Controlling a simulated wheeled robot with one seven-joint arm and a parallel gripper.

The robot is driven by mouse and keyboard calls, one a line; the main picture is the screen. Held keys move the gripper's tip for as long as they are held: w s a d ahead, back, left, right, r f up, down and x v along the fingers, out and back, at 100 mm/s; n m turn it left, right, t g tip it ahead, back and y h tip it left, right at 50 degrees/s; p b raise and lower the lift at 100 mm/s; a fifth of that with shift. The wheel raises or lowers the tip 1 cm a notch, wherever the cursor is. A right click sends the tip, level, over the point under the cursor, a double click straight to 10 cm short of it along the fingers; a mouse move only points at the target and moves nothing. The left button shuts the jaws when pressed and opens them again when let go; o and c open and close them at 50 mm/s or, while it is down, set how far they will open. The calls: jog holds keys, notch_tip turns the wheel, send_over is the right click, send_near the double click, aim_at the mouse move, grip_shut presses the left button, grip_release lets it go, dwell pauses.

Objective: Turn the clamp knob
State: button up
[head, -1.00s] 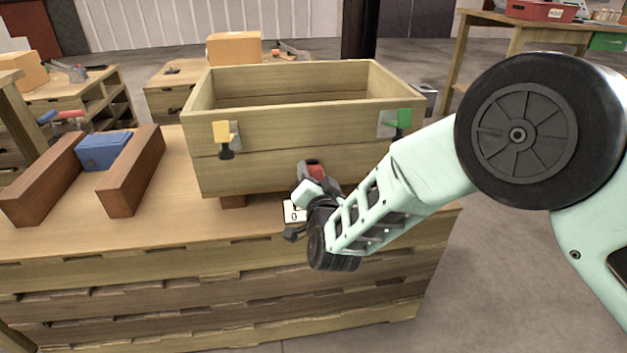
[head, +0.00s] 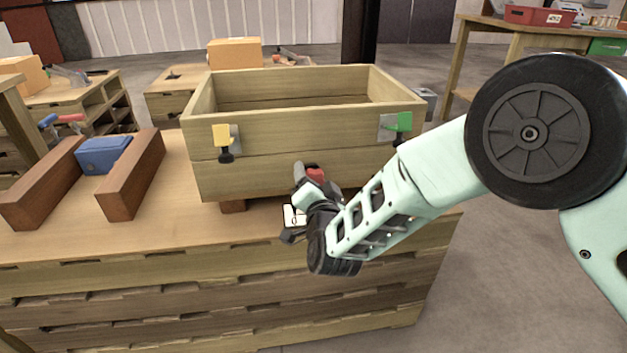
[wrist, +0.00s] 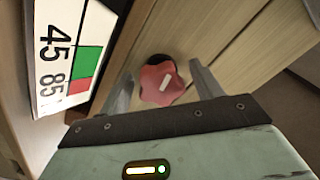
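The red clamp knob (wrist: 162,84) is star-shaped with a white bar mark on its face, and sits at the front of the wooden box. In the head view the knob (head: 315,174) is partly hidden by my gripper (head: 316,184). In the wrist view my gripper (wrist: 163,88) is open, with one finger on each side of the knob. A gap shows on the left of the knob; the right finger is close to it, and I cannot tell whether it touches.
A white scale plate (wrist: 68,50) with 45, 85 and green and red fields stands close left of my gripper. The wooden box (head: 290,139) bears a yellow clamp (head: 221,135) and a green one (head: 404,121). Brown blocks (head: 131,174) and a blue block (head: 104,156) lie left.

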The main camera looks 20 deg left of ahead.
jog(key=p+v, duration=0.2)
jog(key=v, duration=1.5)
jog(key=shift+s+p, duration=0.25)
jog(key=shift+p, duration=0.1)
jog(key=shift+w, duration=0.1)
